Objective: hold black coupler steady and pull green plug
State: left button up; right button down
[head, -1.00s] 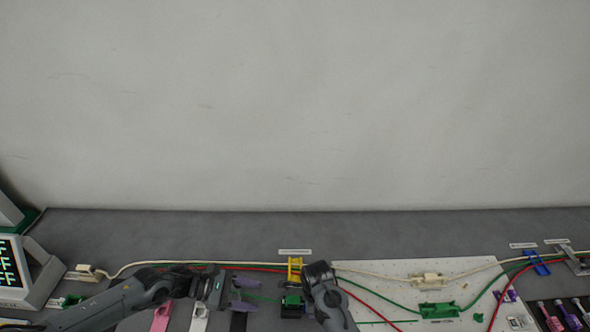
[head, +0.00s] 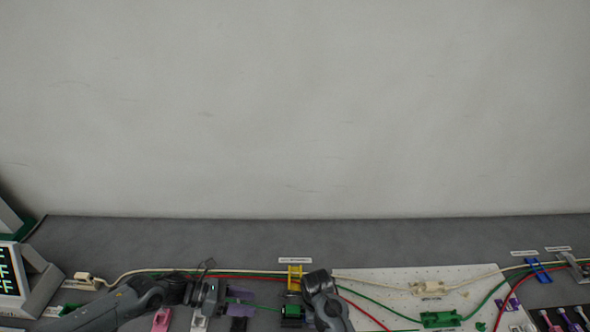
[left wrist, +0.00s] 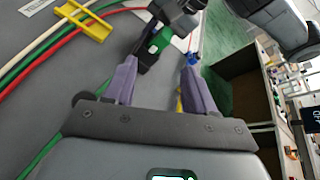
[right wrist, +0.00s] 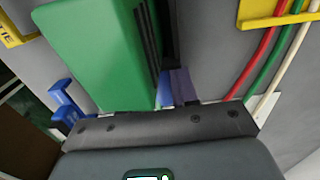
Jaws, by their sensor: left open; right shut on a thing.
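The black coupler with the green plug on it (head: 292,312) sits at the lower middle of the head view. The left wrist view shows its green part (left wrist: 160,41) between and beyond my left fingers. My left gripper (head: 246,301), with purple fingers, is open and empty just left of the coupler, apart from it. A green cable runs toward the coupler past these fingers. My right gripper (head: 304,308) is shut on the black coupler from the right; its fingertips are mostly hidden. In the right wrist view the green plug (right wrist: 95,50) looms large beside the black coupler (right wrist: 168,40).
A yellow cable clip (head: 294,277) holds red, green and white cables behind the coupler. A white board (head: 385,290) with a green connector (head: 441,319) and a white connector (head: 428,288) lies right. A blue clip (head: 538,270) stands farther right. A monitor (head: 12,272) is at left.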

pick_arm(q)
jog(key=shift+s+d+f+n, duration=0.1)
jog(key=shift+d+f+n, duration=1.2)
jog(key=shift+n, duration=3.55)
jog(key=shift+w+d+f+n, duration=0.1)
jog(key=shift+d+f+n, duration=0.2)
jog(key=shift+d+n, duration=3.3)
jog(key=shift+s+d+f+n, duration=0.1)
jog(key=shift+d+f+n, duration=0.55)
jog(key=shift+n, duration=5.5)
jog(key=shift+a+f, duration=0.15)
jog(key=c, duration=0.9)
jog(key=o, duration=0.9)
